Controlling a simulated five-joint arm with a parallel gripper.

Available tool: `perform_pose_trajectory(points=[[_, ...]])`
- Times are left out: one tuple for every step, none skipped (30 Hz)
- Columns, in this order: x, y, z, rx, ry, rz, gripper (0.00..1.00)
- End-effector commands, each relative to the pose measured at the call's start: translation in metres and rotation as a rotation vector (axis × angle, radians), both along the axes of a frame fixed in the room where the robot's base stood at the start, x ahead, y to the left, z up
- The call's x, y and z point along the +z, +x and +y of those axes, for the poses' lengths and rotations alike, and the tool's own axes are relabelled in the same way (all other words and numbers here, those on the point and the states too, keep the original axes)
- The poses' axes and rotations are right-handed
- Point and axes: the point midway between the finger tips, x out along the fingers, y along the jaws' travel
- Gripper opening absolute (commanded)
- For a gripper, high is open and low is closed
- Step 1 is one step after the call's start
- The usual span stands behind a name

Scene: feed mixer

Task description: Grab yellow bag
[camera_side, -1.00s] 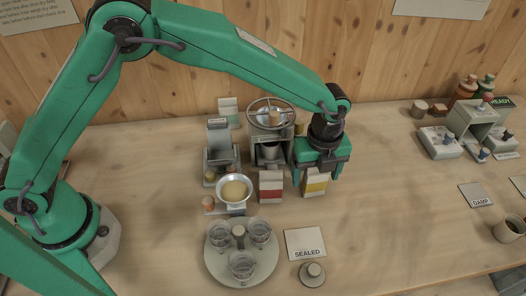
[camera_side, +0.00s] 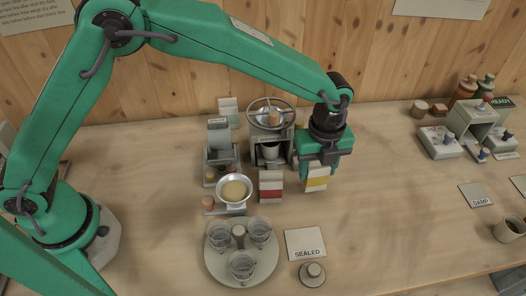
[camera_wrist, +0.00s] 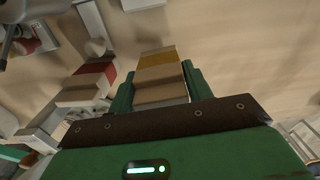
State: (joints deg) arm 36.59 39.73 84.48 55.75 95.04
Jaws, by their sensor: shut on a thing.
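The yellow bag (camera_side: 317,180) is a small upright pack with a yellow band and pale ends. In the side view it is in my gripper (camera_side: 319,167), right of the red-banded bag. In the wrist view the yellow bag (camera_wrist: 160,72) sits between the two green fingers of my gripper (camera_wrist: 160,88), which are shut on it. The fingers hide part of its sides. I cannot tell exactly how far its base is above the table.
The red-banded bag (camera_side: 271,186) stands close on the left. A mixer with a handwheel (camera_side: 271,115) is behind. A round tray (camera_side: 213,262) with clear cups and a SEALED card (camera_side: 305,244) lie in front. The table to the right is largely clear.

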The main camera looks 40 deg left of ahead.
Motion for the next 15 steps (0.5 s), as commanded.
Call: perform_pose_trajectory(points=[[0.008, 0.0, 0.0, 0.0, -0.002, -0.002, 0.25], [0.013, 0.001, -0.001, 0.0, -0.003, -0.003, 0.25], [0.02, 0.001, -0.001, 0.0, -0.003, -0.003, 0.25], [0.023, -0.003, -0.002, -0.002, -0.001, -0.001, 0.25], [0.025, -0.009, -0.004, -0.003, -0.001, -0.001, 0.25], [0.03, -0.015, -0.007, -0.005, -0.001, -0.001, 0.25], [0.032, -0.02, -0.009, -0.005, -0.001, -0.001, 0.25], [0.035, -0.025, -0.011, -0.004, -0.001, -0.001, 0.25], [0.04, -0.031, -0.014, -0.005, -0.002, -0.002, 0.25], [0.043, -0.037, -0.016, -0.005, -0.002, -0.002, 0.25], [0.046, -0.042, -0.018, -0.004, -0.002, -0.002, 0.25], [0.05, -0.048, -0.021, -0.005, -0.001, -0.001, 0.25], [0.054, -0.053, -0.023, -0.005, -0.002, -0.002, 0.25], [0.057, -0.058, -0.025, -0.004, -0.001, -0.001, 0.25], [0.061, -0.065, -0.027, -0.004, -0.001, -0.001, 0.25]])
